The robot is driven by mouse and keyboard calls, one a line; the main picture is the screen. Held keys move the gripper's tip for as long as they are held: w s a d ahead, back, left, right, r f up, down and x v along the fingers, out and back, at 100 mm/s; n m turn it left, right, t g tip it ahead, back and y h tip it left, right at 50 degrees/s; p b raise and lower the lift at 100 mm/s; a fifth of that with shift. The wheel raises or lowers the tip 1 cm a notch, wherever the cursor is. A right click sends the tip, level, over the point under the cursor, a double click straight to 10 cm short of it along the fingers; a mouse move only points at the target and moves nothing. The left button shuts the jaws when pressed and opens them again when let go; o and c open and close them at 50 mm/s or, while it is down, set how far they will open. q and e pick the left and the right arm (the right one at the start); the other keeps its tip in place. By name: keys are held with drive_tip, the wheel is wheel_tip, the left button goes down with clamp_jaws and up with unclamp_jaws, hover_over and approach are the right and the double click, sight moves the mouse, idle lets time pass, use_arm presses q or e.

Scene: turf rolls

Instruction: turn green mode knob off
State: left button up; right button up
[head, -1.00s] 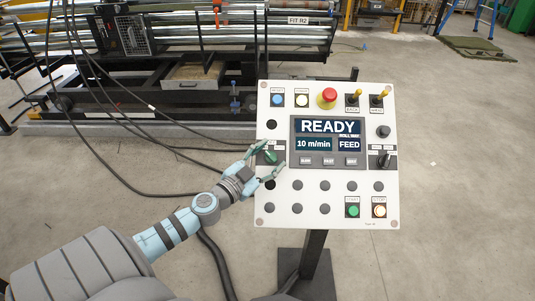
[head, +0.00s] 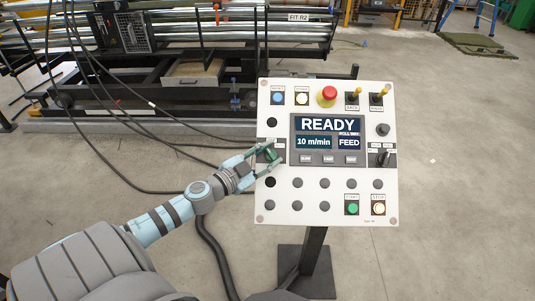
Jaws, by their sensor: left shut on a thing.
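The green mode knob (head: 270,154) sits at the left side of the white control panel (head: 325,213), on a dark plate below a black round button. My left gripper (head: 267,158) comes in from the lower left and is shut on the green knob, with one finger above it and one below. The fingers hide part of the knob, so its exact pointing direction is hard to tell. The panel screen (head: 327,134) reads READY, 10 m/min and FEED. My right gripper does not show.
A red mushroom button (head: 327,95), yellow-tipped toggles (head: 381,92) and a black knob (head: 381,158) are on the same panel. Green and white lit buttons sit at its lower right. The panel stands on a dark post (head: 313,252). Cables and a roller machine lie behind.

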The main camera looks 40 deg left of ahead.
use_arm(q)
drive_tip(key=m+g+h+p, duration=0.1)
drive_tip(key=m+p, duration=0.1)
drive_tip(key=p, duration=0.2)
drive_tip(key=r+m+g+h+p, duration=0.1)
drive_tip(key=m+g+h+p, duration=0.1)
drive_tip(key=p, duration=0.2)
drive_tip(key=shift+w+a+p, duration=0.1)
drive_tip(key=shift+a+p, duration=0.1)
drive_tip(key=shift+p, duration=0.1)
drive_tip(key=shift+f+m+g+h+p, duration=0.15)
drive_tip(key=shift+m+g+h+p, duration=0.5)
drive_tip(key=shift+m, duration=0.35)
drive_tip(key=shift+f+m+g+h, duration=0.1)
drive_tip(key=shift+m+g+h, duration=0.35)
drive_tip(key=shift+m+g, duration=0.35)
drive_tip(key=shift+f, duration=0.1)
drive_tip(key=o, duration=1.2)
drive_tip(key=shift+c, duration=0.2)
drive_tip(key=v, duration=1.2)
